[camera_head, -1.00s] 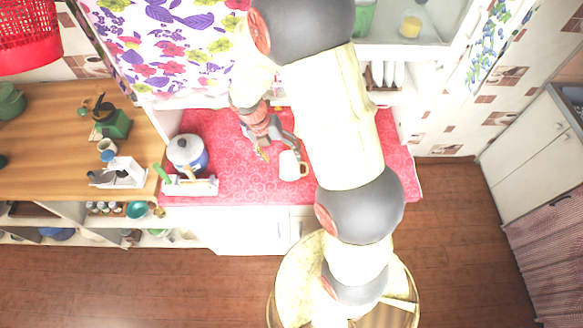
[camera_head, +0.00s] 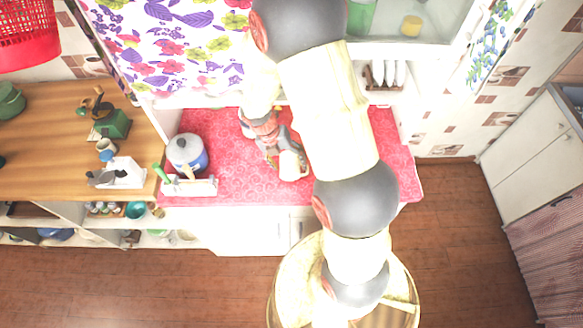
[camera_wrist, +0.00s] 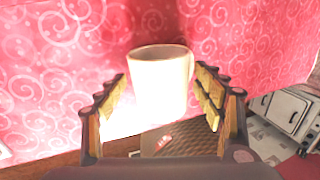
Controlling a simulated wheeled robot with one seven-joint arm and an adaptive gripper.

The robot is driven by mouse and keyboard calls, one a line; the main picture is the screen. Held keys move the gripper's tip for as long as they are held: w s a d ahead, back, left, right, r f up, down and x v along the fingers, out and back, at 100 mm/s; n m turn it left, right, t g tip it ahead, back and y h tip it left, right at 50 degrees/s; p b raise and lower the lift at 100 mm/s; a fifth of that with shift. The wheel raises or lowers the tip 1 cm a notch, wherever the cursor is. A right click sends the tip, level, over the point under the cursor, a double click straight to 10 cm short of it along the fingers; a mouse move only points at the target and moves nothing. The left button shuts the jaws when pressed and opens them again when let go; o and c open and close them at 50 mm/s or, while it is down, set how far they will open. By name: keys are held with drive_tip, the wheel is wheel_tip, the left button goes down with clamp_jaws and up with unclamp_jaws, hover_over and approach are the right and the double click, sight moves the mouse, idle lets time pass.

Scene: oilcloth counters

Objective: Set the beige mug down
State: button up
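The beige mug (camera_head: 290,170) stands upright on the counter with the red swirl-patterned oilcloth (camera_head: 235,180), near its front edge. My gripper (camera_head: 284,156) is at the mug, reaching from the wall side and partly covering it in the head view. In the wrist view the mug (camera_wrist: 160,78) lies ahead and between the spread fingers of my gripper (camera_wrist: 163,92). Gaps show on both sides, so the fingers look open and not closed on it. The mug's handle points right there. How far the fingers reach along its sides is hard to tell.
A lidded blue-and-white pot (camera_head: 187,153) and a white holder with a green-handled utensil (camera_head: 190,187) stand left on the oilcloth. A wooden counter (camera_head: 45,140) adjoins at left. The oilcloth between pot and mug is clear. Shelves with white plates (camera_head: 388,73) are behind.

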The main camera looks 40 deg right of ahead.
sight(289, 160)
drive_tip(key=c, duration=1.4)
drive_tip(key=shift+r, duration=0.15)
drive_tip(key=shift+r, duration=0.3)
wheel_tip(289, 160, up, 2)
drive_tip(key=shift+r+p, duration=0.1)
drive_tip(key=shift+p, duration=0.2)
drive_tip(key=s+a+r+p, duration=0.1)
drive_tip(key=s+a+r, duration=0.6)
drive_tip(key=s+r, duration=0.3)
drive_tip(key=shift+s+a+p, duration=0.3)
drive_tip(key=shift+s+a, duration=0.1)
drive_tip(key=shift+s, duration=0.45)
